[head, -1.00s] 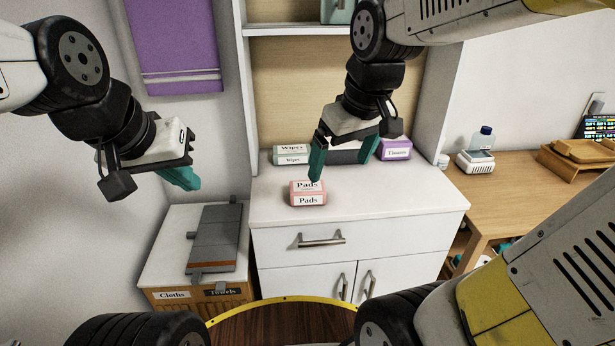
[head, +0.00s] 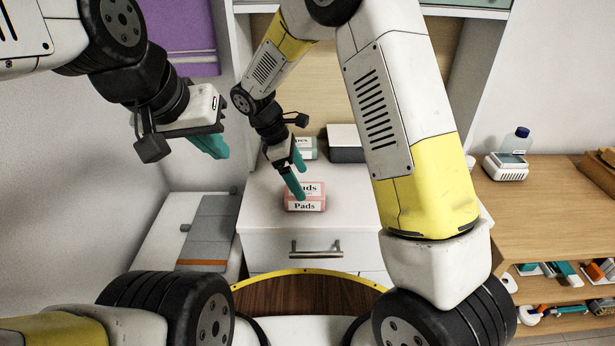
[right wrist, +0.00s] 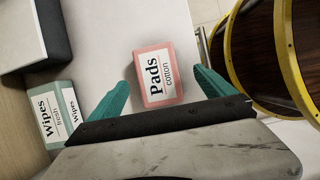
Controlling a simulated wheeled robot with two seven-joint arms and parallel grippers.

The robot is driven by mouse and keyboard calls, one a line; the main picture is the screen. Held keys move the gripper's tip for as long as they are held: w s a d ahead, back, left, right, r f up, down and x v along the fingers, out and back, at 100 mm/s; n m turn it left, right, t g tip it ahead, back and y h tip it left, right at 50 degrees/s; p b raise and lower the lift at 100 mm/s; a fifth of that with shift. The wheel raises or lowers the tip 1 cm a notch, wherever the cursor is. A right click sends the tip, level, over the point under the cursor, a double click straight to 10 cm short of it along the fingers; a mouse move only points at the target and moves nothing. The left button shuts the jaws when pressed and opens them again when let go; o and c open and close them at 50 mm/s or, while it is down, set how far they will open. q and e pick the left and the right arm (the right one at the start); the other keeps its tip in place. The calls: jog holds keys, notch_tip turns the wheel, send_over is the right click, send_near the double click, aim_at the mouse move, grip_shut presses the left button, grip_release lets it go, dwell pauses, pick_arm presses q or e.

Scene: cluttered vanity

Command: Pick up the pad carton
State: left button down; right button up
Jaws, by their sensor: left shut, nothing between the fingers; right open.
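The pad carton (head: 305,203) is a small pink box with white "Pads" labels, standing on the white cabinet top. In the right wrist view the pad carton (right wrist: 154,76) lies between the two teal fingers, its near end by the fingertip line. My right gripper (head: 297,177) is open just above and behind the carton, fingers pointing down; in the head view it partly covers the top label. In the right wrist view my right gripper (right wrist: 165,88) holds nothing, and I cannot tell whether a finger touches the carton. My left gripper (head: 218,153) is shut and empty, away to the left.
A green wipes carton (head: 303,148) and a dark box (head: 346,144) stand at the back of the cabinet top. The wipes carton also shows close to the left finger in the right wrist view (right wrist: 50,116). A wooden desk (head: 535,200) is at the right.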

aim_at(308, 190)
jog(key=x, duration=0.5)
jog(key=shift+w+d+f, duration=0.25)
jog(key=shift+f, duration=0.1)
jog(key=shift+d+f, duration=0.2)
jog(key=shift+f, duration=0.25)
jog(key=shift+f, duration=0.25)
jog(key=c, duration=1.5)
